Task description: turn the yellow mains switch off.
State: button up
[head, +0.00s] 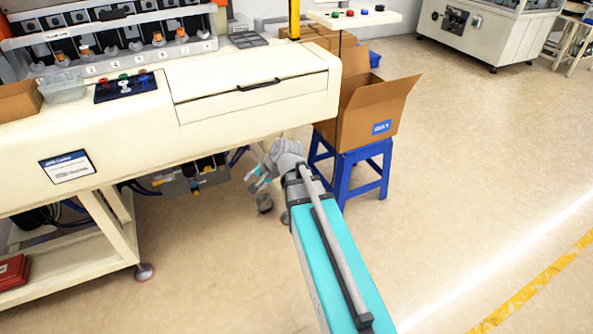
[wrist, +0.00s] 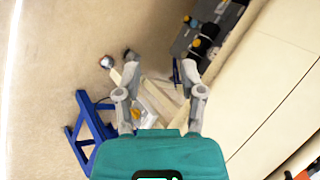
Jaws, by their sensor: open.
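My gripper (head: 255,179) is low beside the front of the cream machine, near the blue stool. In the wrist view my gripper (wrist: 159,70) has its two fingers spread apart with nothing held between them. A grey box (head: 190,182) hangs under the machine, left of my gripper, with small yellow parts on it. In the wrist view the grey box (wrist: 183,44) is at the upper right, with dark knobs and yellow spots. A small orange-yellow part (wrist: 136,114) shows beyond the left finger. I cannot tell which yellow part is the mains switch.
The cream machine (head: 150,135) overhangs the box, with a drawer front and handle above. A blue stool (head: 352,172) carries an open cardboard box (head: 360,118) right of my gripper. A red case (head: 14,271) lies at the lower left. The floor in front is clear.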

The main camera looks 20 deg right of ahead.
jog(key=w+d+f+m+t+y+b, duration=0.1)
jog(key=w+d+f+m+t+b, duration=0.3)
jog(key=w+f+m+b, duration=0.45)
jog(key=w+d+f+m+t+h+b, duration=0.2)
jog(key=w+d+f+m+t+b, duration=0.1)
jog(key=d+f+m+b, duration=0.4)
jog(key=w+d+f+m+t+h+b, duration=0.3)
jog(key=d+f+m+t+b, duration=0.2)
jog(key=d+m+b, duration=0.6)
jog(key=d+f+b, duration=0.2)
jog(key=d+b, duration=0.3)
jog(key=b, duration=0.4)
jog(key=shift+t+h, duration=0.3)
jog(key=shift+w+f, duration=0.1)
jog(key=shift+w, duration=0.15)
jog(key=w, duration=1.3)
jog(key=shift+w+a, duration=0.2)
jog(key=shift+w, duration=0.05)
jog(key=shift+c, duration=0.2)
grip_shut()
